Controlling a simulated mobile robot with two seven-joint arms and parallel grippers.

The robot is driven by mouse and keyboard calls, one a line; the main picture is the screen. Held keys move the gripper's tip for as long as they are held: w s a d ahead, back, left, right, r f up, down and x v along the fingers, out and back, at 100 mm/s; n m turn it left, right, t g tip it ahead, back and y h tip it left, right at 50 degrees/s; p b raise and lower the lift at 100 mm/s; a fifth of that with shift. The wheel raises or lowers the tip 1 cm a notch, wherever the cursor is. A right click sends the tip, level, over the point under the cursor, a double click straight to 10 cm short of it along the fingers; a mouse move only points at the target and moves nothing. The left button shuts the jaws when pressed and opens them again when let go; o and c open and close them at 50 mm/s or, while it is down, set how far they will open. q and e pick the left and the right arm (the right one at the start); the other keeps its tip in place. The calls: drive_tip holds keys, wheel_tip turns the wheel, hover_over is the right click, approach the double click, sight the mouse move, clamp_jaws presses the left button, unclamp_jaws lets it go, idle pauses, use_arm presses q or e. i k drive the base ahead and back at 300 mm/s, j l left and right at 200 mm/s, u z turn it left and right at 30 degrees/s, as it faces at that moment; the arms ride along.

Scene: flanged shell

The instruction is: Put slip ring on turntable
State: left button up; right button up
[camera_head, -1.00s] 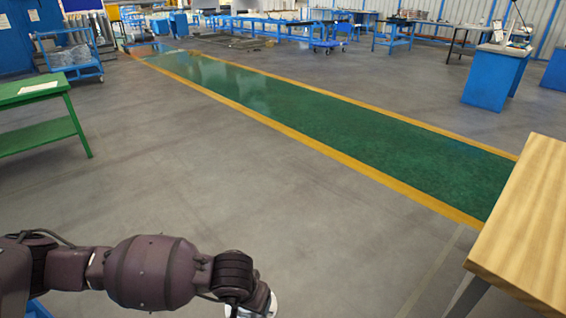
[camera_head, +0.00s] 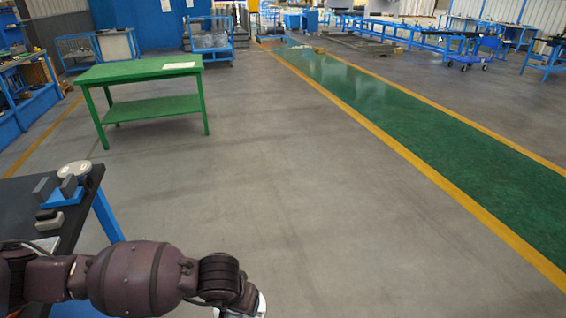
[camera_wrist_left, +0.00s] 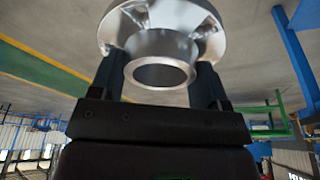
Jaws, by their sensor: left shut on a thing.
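The slip ring, a silvery metal flanged ring (camera_wrist_left: 160,72) with a short hollow collar, shows in the left wrist view. My left gripper (camera_wrist_left: 158,88) is shut on it, with one dark finger on each side of the collar. In the head view my left arm reaches in along the bottom, and its gripper is mostly cut off by the lower edge. A round, pale, disc-like thing (camera_head: 75,171) lies on the dark table at the left; I cannot tell whether it is the turntable. My right gripper is not in view.
The dark-topped table (camera_head: 88,190) with blue legs stands at the left, with several small grey blocks on it. A green table (camera_head: 137,70) stands farther back. Open grey floor (camera_head: 290,190) lies ahead, with a yellow-edged green walkway (camera_head: 400,110) on the right.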

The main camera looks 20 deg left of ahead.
sight(73, 169)
drive_tip(key=i+j+u, duration=0.1)
drive_tip(key=i+u, duration=0.5)
drive_tip(key=u, duration=0.2)
drive_tip(key=i, duration=0.95)
drive_tip(key=i+z, duration=0.2)
drive_tip(key=i, duration=0.25)
drive_tip(key=i+j+z, duration=0.2)
drive_tip(key=i, duration=0.25)
drive_tip(key=i+u, duration=0.1)
drive_tip(key=i, duration=0.25)
drive_tip(key=i+l, duration=0.15)
drive_tip(key=i, duration=0.2)
drive_tip(key=u, duration=2.5)
drive_tip(key=i, duration=0.15)
